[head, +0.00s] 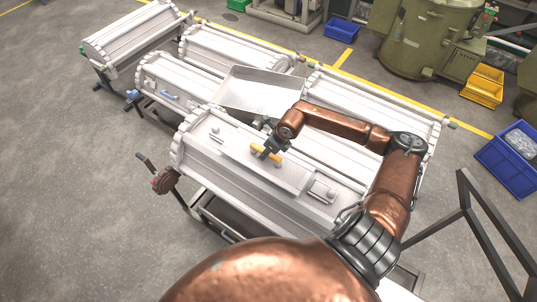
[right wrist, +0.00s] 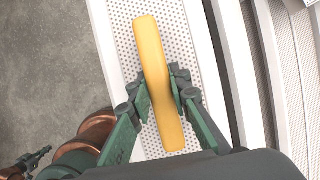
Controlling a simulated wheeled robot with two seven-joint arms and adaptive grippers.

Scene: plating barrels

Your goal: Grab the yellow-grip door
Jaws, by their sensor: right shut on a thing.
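The door (head: 236,148) is a long white panel with a yellow grip (head: 258,150), on the top of the nearest white barrel (head: 300,205). My right gripper (head: 271,152) is at the yellow grip. In the right wrist view the yellow grip (right wrist: 156,75) runs lengthwise between the two green fingers of my right gripper (right wrist: 158,92), which are closed around it. Perforated white panel (right wrist: 128,30) shows beneath the grip. In the head view the door lies flat on the barrel. My left gripper is not in view.
Several other white barrels (head: 135,38) stand behind on frames. A metal tray (head: 262,90) lies across them. A crank handle (head: 165,180) sticks out at the barrel's left end. A dark frame (head: 470,215) stands at the right. The grey floor at the left is clear.

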